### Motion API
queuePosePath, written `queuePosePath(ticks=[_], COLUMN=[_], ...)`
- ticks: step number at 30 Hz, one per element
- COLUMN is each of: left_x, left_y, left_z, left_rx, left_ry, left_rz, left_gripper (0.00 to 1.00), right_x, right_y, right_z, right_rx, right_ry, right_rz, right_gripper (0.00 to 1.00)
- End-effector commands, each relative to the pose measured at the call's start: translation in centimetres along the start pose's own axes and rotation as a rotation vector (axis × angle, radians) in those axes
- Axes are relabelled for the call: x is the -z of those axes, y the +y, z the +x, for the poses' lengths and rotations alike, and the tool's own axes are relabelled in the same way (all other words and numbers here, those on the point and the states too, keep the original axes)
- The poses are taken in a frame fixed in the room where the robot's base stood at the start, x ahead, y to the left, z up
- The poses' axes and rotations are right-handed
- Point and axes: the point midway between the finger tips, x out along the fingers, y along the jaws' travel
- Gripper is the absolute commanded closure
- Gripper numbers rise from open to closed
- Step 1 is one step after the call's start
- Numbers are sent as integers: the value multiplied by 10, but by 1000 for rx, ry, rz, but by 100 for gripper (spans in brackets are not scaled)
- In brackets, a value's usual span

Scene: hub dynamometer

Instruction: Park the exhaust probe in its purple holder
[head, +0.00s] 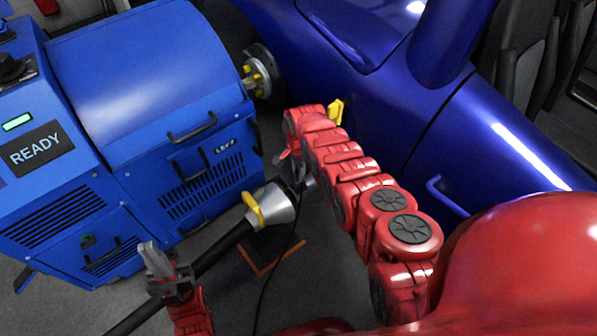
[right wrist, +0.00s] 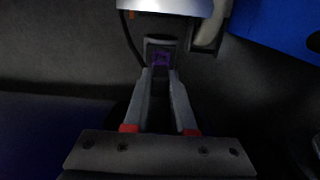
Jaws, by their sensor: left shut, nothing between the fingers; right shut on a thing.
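My right gripper (right wrist: 161,76) is shut on a small dark piece, which looks like the exhaust probe (right wrist: 159,43). A thin black cable runs to it. A small purple patch, perhaps the purple holder (right wrist: 162,60), shows right at the fingertips; I cannot tell whether the probe sits in it. In the head view my right gripper (head: 294,165) is beside the silver cone, and its fingertips are partly hidden by my arm. No purple shows there. My left gripper (head: 154,262) is shut and empty at the lower left, in front of the blue machine.
A silver cone (head: 280,204) with a yellow handle (head: 253,210) ends a thick black hose (head: 222,246) close to my right gripper. The blue dynamometer (head: 150,70) stands at left, a wheel hub (head: 262,75) behind. A blue car (head: 430,130) borders my right arm.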

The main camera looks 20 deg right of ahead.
Motion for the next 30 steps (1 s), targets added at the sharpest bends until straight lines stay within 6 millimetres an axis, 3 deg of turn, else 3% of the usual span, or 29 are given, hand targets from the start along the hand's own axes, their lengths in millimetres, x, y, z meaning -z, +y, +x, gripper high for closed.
queuePosePath(ticks=[8,30], left_x=[1,7], left_y=[0,-2], left_z=[4,43], left_rx=[0,0], left_ry=[0,0], left_rz=[0,0], left_gripper=[100,100], right_x=[0,0], right_y=[0,0], right_z=[-5,-44], right_rx=[1,2], right_ry=[0,1], right_rz=[0,-1], right_gripper=[100,100])
